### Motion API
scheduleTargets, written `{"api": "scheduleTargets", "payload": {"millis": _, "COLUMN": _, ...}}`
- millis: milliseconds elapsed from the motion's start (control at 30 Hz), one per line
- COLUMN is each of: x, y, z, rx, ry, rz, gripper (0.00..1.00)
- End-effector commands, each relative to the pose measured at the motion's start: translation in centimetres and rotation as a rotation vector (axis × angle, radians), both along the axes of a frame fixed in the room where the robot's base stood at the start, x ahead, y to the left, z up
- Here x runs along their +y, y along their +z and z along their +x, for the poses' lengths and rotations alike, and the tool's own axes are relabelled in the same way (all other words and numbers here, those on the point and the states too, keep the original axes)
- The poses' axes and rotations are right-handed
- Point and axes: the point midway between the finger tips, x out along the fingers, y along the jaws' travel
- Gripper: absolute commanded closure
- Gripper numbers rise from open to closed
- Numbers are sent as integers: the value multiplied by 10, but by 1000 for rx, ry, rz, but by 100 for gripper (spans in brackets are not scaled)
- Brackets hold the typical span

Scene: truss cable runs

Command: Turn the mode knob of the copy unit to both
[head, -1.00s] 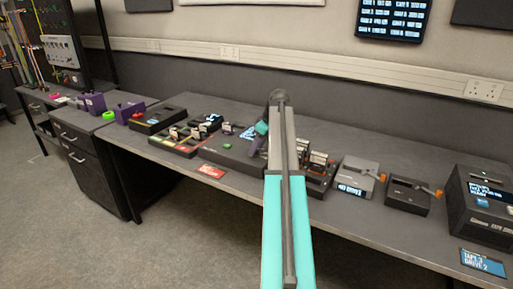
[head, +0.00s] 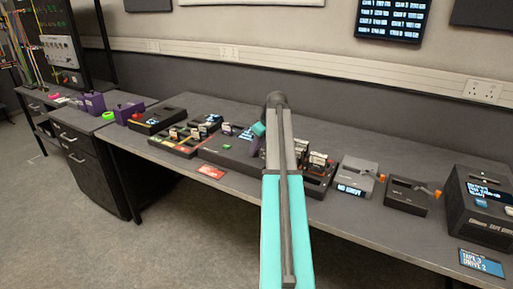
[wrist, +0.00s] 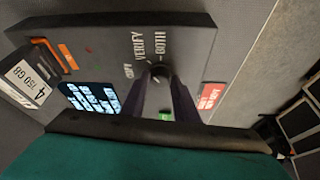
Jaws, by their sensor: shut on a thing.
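The copy unit (wrist: 95,40) is a dark box that fills the upper part of the wrist view, with white labels COPY, VERIFY and BOTH around its mode knob (wrist: 160,71). The knob is small and black. My gripper (wrist: 163,84) has its two purple fingers around the knob, shut on it. I cannot clearly tell which label the knob's mark faces. The unit's lit blue screen (wrist: 88,98) is too slanted to read. In the head view the copy unit (head: 222,153) lies on the bench, and my arm hides its right part.
A cartridge marked 4, 150 GB (wrist: 27,82) stands in the unit. A red card (wrist: 208,98) lies by its front edge. In the head view, a grey device (head: 357,172) and a black box (head: 405,196) stand to the right, and a cartridge tray (head: 165,147) to the left.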

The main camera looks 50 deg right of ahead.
Motion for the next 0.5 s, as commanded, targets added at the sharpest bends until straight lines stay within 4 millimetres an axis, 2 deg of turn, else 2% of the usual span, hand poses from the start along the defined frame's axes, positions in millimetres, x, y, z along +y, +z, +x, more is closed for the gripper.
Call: {"api": "scheduleTargets", "payload": {"millis": 500, "x": 5, "y": 2, "z": 1, "rx": -2, "ry": -396, "rz": 0, "gripper": 95}}
